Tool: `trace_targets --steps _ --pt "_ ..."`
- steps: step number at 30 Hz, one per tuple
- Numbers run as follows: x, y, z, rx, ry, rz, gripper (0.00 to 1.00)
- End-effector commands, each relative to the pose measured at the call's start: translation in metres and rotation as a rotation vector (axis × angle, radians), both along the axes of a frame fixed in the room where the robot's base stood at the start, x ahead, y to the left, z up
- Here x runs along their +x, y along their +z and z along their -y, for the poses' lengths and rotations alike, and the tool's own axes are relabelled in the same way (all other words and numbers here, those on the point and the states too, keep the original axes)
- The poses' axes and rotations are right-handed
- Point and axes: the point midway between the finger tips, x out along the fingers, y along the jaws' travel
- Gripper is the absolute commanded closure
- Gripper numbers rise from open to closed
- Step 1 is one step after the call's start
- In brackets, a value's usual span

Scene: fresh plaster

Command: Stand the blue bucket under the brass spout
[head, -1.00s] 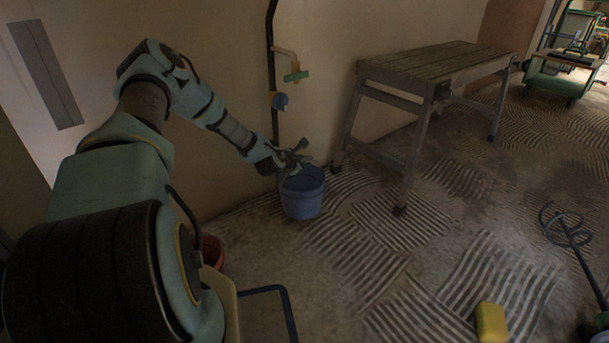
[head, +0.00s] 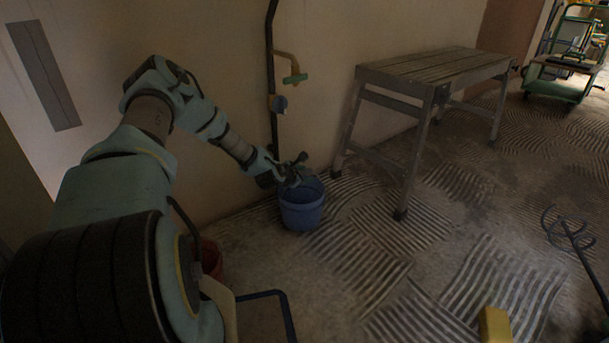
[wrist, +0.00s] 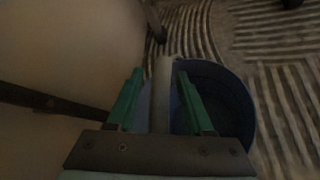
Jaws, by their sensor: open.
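The blue bucket (head: 302,212) stands upright on the floor near the wall. My gripper (head: 293,172) is at its upper left rim in the head view. In the wrist view the green fingers (wrist: 160,103) are apart, with a pale bar (wrist: 161,85) between them. The bar may be the bucket's handle grip, but I cannot tell. The bucket's dark opening (wrist: 225,105) shows behind and right of the fingers. The brass spout (head: 285,56), with a green piece at its end, sticks out from the wall above the bucket. In the head view the bucket is roughly below it; exact depth is unclear.
A wooden trestle table (head: 435,66) stands to the right. A reddish bucket (head: 212,258) is partly hidden by my arm. A yellow block (head: 494,325) and a mixing paddle (head: 575,240) are at lower right.

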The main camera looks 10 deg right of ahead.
Motion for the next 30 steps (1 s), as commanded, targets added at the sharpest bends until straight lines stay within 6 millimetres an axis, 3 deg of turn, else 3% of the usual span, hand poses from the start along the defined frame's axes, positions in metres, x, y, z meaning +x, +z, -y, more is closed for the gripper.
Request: trace_targets --steps 8,21,30 --pt "-0.010 0.013 -0.010 0.001 0.001 -0.002 0.48" --pt "-0.064 0.057 -0.060 0.003 -0.002 0.001 0.48" --pt "-0.076 0.064 -0.072 0.005 -0.004 0.002 0.48"
